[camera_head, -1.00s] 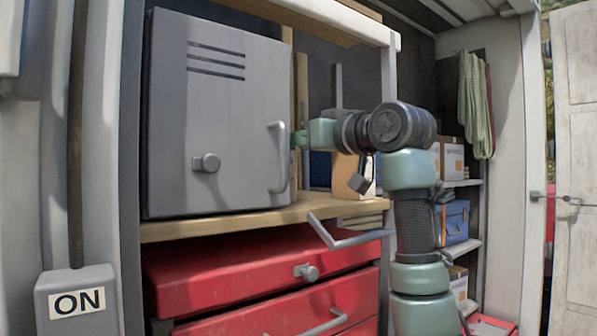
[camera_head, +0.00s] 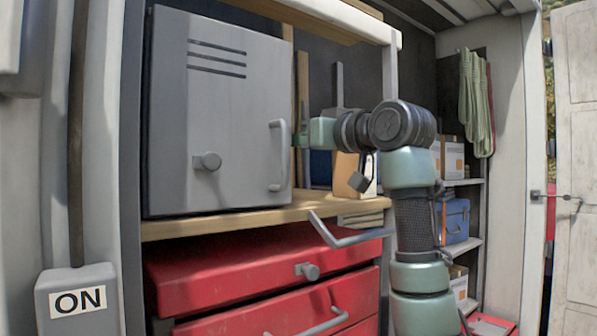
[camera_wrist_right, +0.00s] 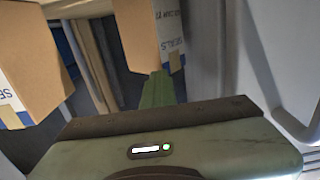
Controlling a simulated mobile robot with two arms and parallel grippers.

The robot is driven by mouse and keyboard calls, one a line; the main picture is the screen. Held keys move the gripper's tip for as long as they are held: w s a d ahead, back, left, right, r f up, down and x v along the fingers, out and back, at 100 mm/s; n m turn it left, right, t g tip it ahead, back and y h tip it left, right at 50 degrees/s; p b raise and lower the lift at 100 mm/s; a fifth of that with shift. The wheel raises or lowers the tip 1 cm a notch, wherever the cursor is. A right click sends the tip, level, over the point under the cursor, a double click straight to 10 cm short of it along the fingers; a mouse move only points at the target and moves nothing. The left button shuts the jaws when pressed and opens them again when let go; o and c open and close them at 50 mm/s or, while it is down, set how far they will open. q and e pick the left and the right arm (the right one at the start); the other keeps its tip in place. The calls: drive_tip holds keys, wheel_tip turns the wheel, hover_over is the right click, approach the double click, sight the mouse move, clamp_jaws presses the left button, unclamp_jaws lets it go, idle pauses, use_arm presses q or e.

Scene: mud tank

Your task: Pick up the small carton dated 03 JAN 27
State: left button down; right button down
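In the right wrist view, two brown cartons show: one large at the left (camera_wrist_right: 30,55) and one at top centre (camera_wrist_right: 137,30), with "SEALS" print on its side. No date can be read on either. My right gripper (camera_wrist_right: 158,90) shows as a green finger pointing up to the underside of the centre carton; whether it touches is unclear. A light brown carton (camera_head: 346,176) stands on the wooden shelf behind the arm. My left gripper is not in view.
The grey cabinet door (camera_head: 215,110) with its handle stands left of my wrist, close to it. Below the wooden shelf (camera_head: 240,218) is a red drawer chest (camera_head: 215,275). Shelves at right hold cartons (camera_head: 452,157) and a blue box (camera_head: 455,220).

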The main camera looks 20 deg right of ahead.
idle(0.4)
drive_tip(key=c, duration=0.8)
unclamp_jaws()
drive_tip(key=shift+c, duration=0.2)
